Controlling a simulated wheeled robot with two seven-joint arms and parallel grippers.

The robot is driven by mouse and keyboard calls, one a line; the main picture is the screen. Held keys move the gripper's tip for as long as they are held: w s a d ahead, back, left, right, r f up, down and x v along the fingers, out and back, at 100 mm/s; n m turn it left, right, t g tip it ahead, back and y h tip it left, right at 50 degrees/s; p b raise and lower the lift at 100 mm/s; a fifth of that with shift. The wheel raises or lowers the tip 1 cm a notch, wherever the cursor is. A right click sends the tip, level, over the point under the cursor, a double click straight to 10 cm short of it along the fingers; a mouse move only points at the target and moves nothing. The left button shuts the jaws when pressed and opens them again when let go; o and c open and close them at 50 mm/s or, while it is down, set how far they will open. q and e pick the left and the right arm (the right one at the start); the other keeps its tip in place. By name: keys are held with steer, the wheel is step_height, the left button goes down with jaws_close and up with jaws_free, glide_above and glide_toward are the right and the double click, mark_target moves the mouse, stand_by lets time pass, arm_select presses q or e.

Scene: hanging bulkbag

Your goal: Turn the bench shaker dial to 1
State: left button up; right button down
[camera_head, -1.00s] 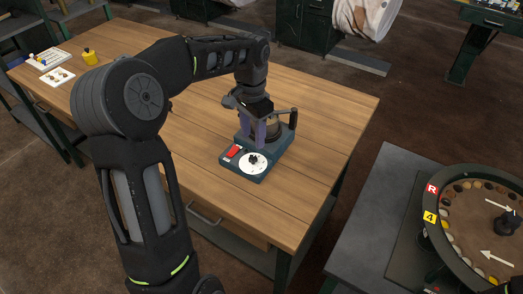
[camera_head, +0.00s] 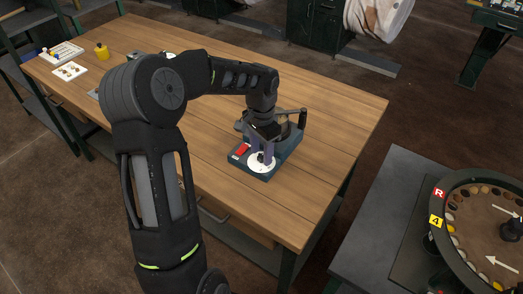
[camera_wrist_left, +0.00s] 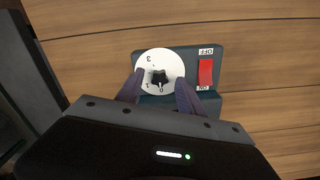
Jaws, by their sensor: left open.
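The bench shaker (camera_head: 284,150) is a dark teal box on the wooden table, with a white round dial plate (camera_head: 262,163) and a red switch (camera_head: 242,149) at its front. In the left wrist view the dial plate (camera_wrist_left: 150,62) carries the numbers 3, 1 and 0 and a black knob (camera_wrist_left: 159,77) in its middle. The red switch (camera_wrist_left: 205,73) sits between OFF and ON labels. My left gripper (camera_head: 262,154) is over the dial, its open fingers on either side of the knob. Finger contact with the knob cannot be told. My right gripper is not in view.
The wooden table (camera_head: 200,125) is clear around the shaker. A yellow container (camera_head: 101,50) and white trays (camera_head: 70,71) lie at its far left. A round sorting wheel (camera_head: 440,208) stands on a grey table at the right.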

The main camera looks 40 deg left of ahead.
arm_select(q)
steer(key=shift+f, duration=0.15)
steer(key=shift+c, duration=0.5)
jaws_close()
